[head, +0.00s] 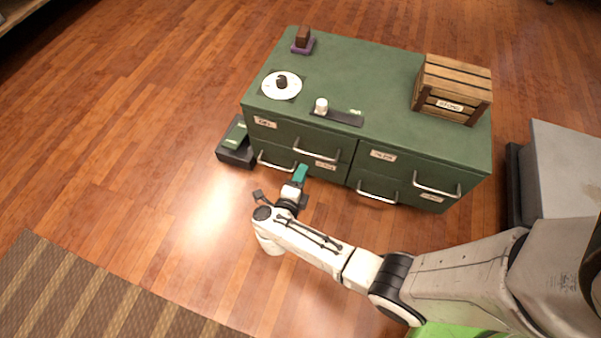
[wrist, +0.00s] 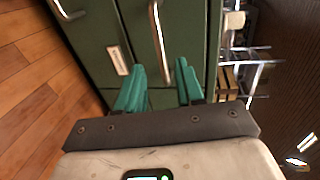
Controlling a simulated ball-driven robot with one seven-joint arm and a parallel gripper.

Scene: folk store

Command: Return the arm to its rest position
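My gripper (head: 299,174) is stretched out in front of the green drawer cabinet (head: 385,75), near its left-hand drawers. In the wrist view my gripper (wrist: 160,75) shows two teal fingers standing apart, with nothing between them. Beyond the fingertips are the cabinet front and a drawer handle (wrist: 157,40). I cannot tell whether a fingertip touches the cabinet. My arm (head: 330,255) reaches from the lower right across the floor, bent at the elbow.
A dark box (head: 236,153) sits left of the cabinet. Open wooden floor (head: 130,130) lies left.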

